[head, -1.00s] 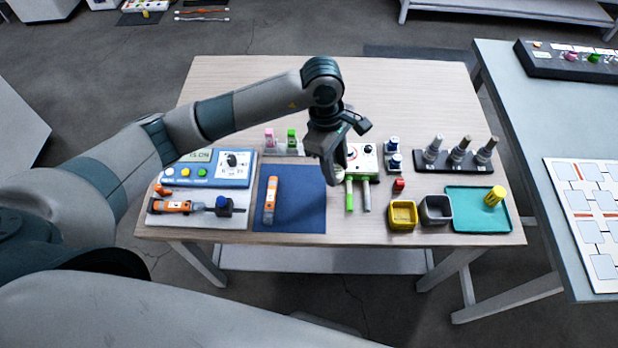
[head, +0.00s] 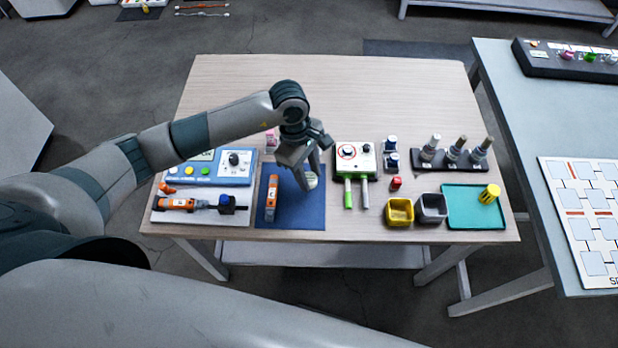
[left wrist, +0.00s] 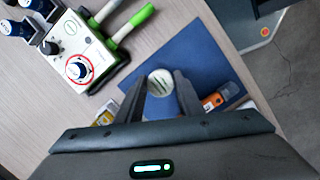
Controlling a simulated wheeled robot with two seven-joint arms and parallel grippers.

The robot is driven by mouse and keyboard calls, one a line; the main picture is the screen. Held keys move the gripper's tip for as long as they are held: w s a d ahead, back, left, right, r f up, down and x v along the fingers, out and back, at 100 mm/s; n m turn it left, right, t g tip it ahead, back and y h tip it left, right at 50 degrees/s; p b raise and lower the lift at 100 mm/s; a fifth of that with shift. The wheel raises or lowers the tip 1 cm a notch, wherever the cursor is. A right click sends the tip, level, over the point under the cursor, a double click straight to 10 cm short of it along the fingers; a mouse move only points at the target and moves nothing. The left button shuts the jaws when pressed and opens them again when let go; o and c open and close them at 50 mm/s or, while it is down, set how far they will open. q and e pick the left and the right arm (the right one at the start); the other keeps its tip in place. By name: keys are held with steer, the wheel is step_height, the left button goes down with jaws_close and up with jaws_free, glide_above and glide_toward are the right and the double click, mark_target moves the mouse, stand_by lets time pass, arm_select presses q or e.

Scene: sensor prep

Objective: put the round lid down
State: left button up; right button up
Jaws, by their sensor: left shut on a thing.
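The round lid (left wrist: 161,82) is pale and disc-shaped with dark stripes on its face. In the left wrist view it sits between the two fingertips of my left gripper (left wrist: 163,95). In the head view the lid (head: 311,180) shows at the fingertips of my left gripper (head: 309,176), over the right part of the dark blue mat (head: 300,218). My left gripper is shut on the lid. I cannot tell whether the lid touches the mat. My right gripper is not in view.
An orange device (head: 272,198) lies on the mat's left part. A white box with a knob (head: 355,158) and green and grey handles stands right of the mat. Yellow bin (head: 399,212), dark bin (head: 431,208) and teal tray (head: 474,222) are farther right. The table's back is clear.

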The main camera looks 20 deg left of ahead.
mark_target(308, 177)
arm_select(q)
step_height(308, 177, down, 3)
steer(key=shift+r+p, duration=0.15)
steer(key=shift+p, duration=0.35)
steer(key=shift+f+b, duration=0.25)
steer(key=shift+b, duration=0.05)
steer(key=o, duration=0.8)
steer(key=shift+r, duration=0.1)
